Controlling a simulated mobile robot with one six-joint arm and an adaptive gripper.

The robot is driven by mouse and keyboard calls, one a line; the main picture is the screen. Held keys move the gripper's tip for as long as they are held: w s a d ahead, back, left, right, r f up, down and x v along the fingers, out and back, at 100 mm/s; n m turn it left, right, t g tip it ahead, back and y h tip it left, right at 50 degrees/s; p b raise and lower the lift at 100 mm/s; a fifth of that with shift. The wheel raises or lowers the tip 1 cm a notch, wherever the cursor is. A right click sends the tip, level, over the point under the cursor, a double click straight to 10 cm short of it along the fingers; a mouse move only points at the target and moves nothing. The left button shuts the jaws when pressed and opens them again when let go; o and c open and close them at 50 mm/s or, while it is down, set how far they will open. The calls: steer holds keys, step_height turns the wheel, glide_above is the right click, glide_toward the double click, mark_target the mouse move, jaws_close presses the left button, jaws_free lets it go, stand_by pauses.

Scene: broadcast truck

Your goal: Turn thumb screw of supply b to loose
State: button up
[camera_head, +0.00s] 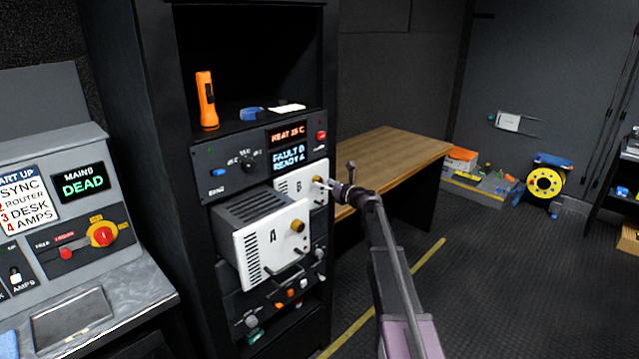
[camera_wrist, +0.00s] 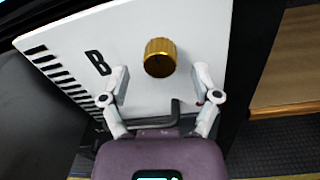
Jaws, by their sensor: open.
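Supply B (camera_head: 289,185) is a white-fronted module in the rack, marked B, and its panel fills much of the wrist view (camera_wrist: 190,30). Its thumb screw is a gold knurled knob (camera_wrist: 160,57), also small in the head view (camera_head: 317,180). My gripper (camera_wrist: 161,78) is open, with its two fingers to the left and right of the knob and slightly below it. I see no contact with the knob. A dark handle (camera_wrist: 155,117) crosses the panel under the knob, close to the gripper's body. In the head view, my gripper (camera_head: 330,184) is at the front of supply B.
Supply A (camera_head: 272,246) sticks out of the rack to the lower left, with its own gold knob (camera_head: 298,226). A display unit (camera_head: 288,158) above reads FAULT B, READY A. A wooden desk (camera_head: 395,150) stands to the right. The floor (camera_head: 480,270) at right is clear.

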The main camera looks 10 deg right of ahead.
steer(key=shift+x, duration=1)
jaws_close()
